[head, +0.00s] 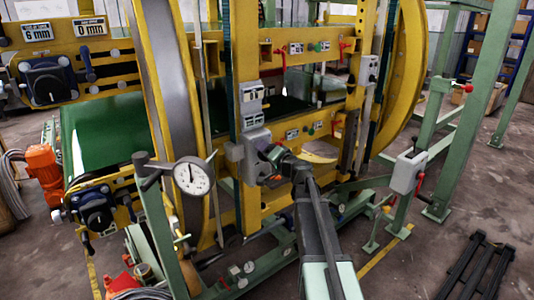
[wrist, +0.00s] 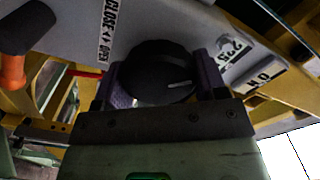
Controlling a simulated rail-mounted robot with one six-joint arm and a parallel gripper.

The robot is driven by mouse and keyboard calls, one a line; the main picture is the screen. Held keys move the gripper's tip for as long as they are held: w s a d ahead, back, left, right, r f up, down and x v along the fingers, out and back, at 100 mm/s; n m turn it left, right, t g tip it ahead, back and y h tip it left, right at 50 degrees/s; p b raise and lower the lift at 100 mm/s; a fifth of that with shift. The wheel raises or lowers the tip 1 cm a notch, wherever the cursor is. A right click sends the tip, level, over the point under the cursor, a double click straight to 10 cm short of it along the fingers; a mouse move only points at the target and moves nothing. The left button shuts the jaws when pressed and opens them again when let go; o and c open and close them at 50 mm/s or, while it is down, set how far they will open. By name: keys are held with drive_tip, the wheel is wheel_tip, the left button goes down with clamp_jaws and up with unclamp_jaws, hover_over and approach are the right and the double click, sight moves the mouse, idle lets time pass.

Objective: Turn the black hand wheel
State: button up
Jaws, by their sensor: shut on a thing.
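The black hand wheel (wrist: 158,62), a round dark knob with a short pale mark on its face, sits on a light grey panel in the wrist view. My gripper (wrist: 165,82) has its two purple-padded fingers on either side of the wheel, shut on it. The wheel's lower edge is hidden by the gripper body. In the head view my gripper (head: 270,153) reaches the grey control box (head: 257,143) on the yellow machine frame. The wheel itself is mostly hidden there.
A "CLOSE/OPEN" label (wrist: 107,32) is left of the wheel, and an orange-tipped lever (wrist: 12,72) is further left. A dial gauge (head: 193,176) stands left of my arm. Other black knobs (head: 48,82) are at far left.

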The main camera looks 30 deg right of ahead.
drive_tip(key=shift+m, duration=0.4)
drive_tip(key=m, duration=0.4)
drive_tip(key=shift+f+m, duration=0.1)
drive_tip(key=shift+m, duration=0.2)
drive_tip(key=m, duration=0.6)
drive_tip(key=shift+f, duration=0.1)
drive_tip(key=o, duration=0.9)
drive_tip(key=shift+o, duration=0.2)
drive_tip(key=shift+s, duration=0.1)
drive_tip(key=v, duration=1)
drive_tip(key=shift+s, duration=0.3)
